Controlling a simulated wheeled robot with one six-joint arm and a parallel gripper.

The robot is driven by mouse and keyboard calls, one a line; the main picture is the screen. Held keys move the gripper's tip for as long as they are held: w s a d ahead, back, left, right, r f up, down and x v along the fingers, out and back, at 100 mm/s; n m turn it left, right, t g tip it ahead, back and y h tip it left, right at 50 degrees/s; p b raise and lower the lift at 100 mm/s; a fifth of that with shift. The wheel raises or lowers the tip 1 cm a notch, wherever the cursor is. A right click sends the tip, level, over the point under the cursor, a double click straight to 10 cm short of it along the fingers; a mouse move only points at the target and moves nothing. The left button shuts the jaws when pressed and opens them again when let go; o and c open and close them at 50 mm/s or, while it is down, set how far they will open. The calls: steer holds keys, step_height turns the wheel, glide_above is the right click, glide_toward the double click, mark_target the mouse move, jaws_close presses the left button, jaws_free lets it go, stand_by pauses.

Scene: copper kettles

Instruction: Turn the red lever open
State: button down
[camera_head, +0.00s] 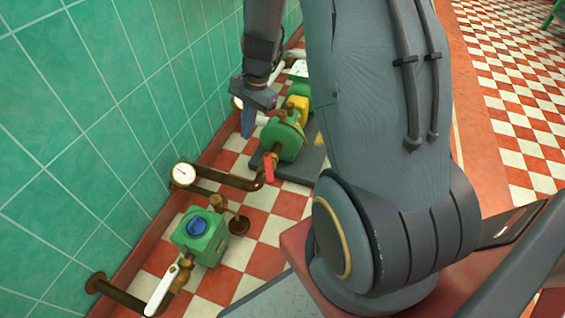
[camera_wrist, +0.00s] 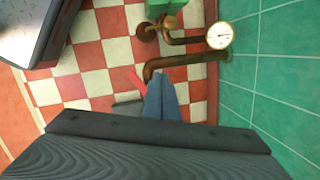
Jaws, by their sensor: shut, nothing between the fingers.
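The red lever (camera_head: 269,167) sits on the brown pipe beside the green pump in the head view and hangs downward there. It also shows in the wrist view (camera_wrist: 137,82), just left of my fingertips. My gripper (camera_head: 246,132) has blue fingers, pressed together and empty. In the head view they appear above and left of the lever, near the tiled wall. In the wrist view my gripper (camera_wrist: 160,78) points at the pipe next to the lever, and the fingers overlap part of the view there. I see no clear contact with the lever.
The green pump (camera_head: 283,139) with a yellow part (camera_head: 298,104) stands behind the lever. A gauge (camera_head: 184,174), a green box (camera_head: 200,236) with a blue cap and a white lever (camera_head: 162,290) are nearer. The green tiled wall (camera_head: 80,110) bounds the left side.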

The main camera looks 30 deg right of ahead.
mark_target(269, 167)
steer(key=s+d+f+m+p, duration=0.1)
steer(key=s+d+f+m, duration=0.1)
steer(key=d+f+m, duration=0.35)
steer(key=s+d+f+m+p, duration=0.1)
steer(key=s+d+f+m, duration=0.1)
steer(key=d+f, duration=0.7)
steer(key=w+a+f+b, duration=0.1)
steer(key=a+f+b, duration=0.3)
steer(key=f, duration=0.3)
steer(key=shift+w+b, duration=0.2)
steer(key=shift+b, duration=0.4)
